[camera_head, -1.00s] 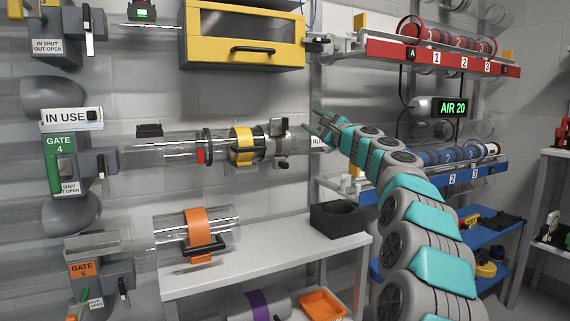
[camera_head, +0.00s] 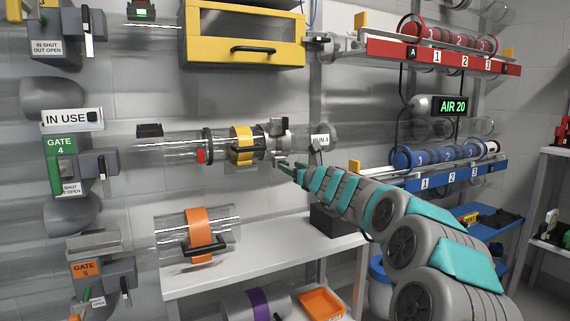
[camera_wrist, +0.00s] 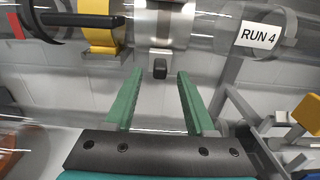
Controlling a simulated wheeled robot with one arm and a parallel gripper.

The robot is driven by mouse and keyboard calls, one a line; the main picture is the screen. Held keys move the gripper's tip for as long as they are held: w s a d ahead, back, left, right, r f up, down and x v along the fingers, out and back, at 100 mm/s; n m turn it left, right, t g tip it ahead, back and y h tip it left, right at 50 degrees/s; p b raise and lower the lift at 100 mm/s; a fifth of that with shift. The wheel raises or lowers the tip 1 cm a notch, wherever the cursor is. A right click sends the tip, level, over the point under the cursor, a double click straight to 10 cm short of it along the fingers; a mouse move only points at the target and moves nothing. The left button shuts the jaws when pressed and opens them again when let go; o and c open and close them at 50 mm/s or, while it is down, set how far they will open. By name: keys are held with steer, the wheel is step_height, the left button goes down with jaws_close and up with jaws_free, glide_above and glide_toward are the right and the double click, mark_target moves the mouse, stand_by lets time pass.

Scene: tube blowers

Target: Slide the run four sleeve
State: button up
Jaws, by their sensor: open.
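The run four tube is a clear horizontal tube with a white RUN 4 label (camera_head: 320,140); the label also shows in the wrist view (camera_wrist: 258,36). A grey metal sleeve (camera_wrist: 162,24) wraps the tube left of the label, with a dark knob (camera_wrist: 160,68) hanging below it. The sleeve (camera_head: 277,142) sits right of a yellow band (camera_head: 241,146) with a dark handle. My gripper (camera_head: 284,168) is open and empty, just below the sleeve. In the wrist view, my green fingers (camera_wrist: 156,84) stand either side of the knob, with their tips slightly short of it.
A yellow-framed cabinet (camera_head: 245,36) hangs above. A white bench (camera_head: 262,250) stands below, with a clear tube with an orange band (camera_head: 199,235) over it and a black block (camera_head: 335,219) on it. Blue (camera_head: 445,177) and red (camera_head: 440,58) racks stand at right.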

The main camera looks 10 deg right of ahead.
mark_target(287, 164)
steer(key=shift+p+x, duration=0.5)
steer(key=shift+x, duration=1.95)
steer(key=shift+f, duration=0.1)
jaws_close()
